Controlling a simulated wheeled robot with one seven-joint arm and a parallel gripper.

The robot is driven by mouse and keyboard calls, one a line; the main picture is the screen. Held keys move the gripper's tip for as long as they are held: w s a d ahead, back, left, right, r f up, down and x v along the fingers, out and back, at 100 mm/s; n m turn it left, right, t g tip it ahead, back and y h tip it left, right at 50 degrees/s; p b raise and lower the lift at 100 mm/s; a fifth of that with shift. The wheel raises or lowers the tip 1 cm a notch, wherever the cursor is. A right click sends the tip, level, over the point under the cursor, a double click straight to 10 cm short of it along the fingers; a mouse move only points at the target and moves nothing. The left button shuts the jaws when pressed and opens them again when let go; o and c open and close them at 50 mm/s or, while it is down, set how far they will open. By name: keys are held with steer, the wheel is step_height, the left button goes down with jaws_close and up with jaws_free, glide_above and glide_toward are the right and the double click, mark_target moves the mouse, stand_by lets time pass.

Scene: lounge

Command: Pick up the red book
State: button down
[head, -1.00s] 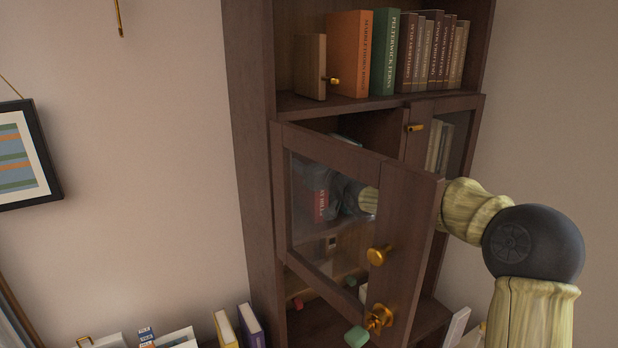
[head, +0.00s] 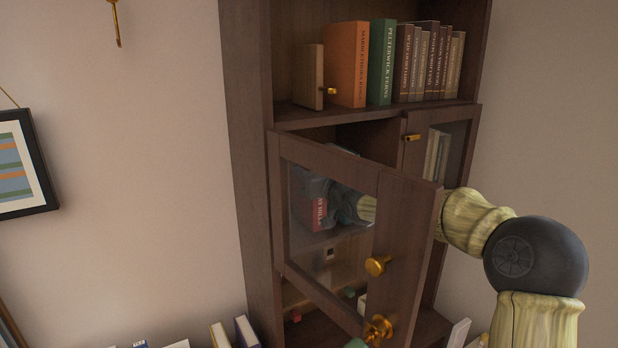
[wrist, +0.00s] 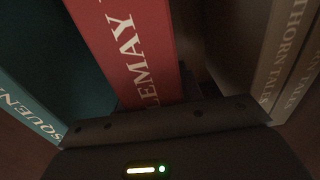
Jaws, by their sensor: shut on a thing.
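The red book (head: 314,205) stands inside the cabinet of the dark wood bookcase, seen through the glass of the open left door (head: 405,225). In the wrist view the red book (wrist: 132,50) fills the upper middle, its spine lettering partly showing. My gripper (head: 345,205) reaches in behind the door and is shut on the red book. The fingers are mostly hidden by the book and the dark gripper body in the wrist view.
In the wrist view a teal book (wrist: 35,100) stands left and brown books (wrist: 265,50) stand right. The right glass door (head: 450,150) carries a brass latch. The upper shelf holds an orange book (head: 347,65), a green book (head: 381,62) and several brown ones. A framed picture (head: 22,165) hangs left.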

step_height(320, 180, up, 6)
steer(key=shift+s+r+b, duration=0.1)
steer(key=shift+b, duration=0.5)
steer(key=shift+s+d+r, duration=0.1)
steer(key=shift+d+r, duration=0.1)
steer(key=b+v, duration=0.6)
steer(key=v, duration=1.3)
steer(key=shift+d, duration=0.15)
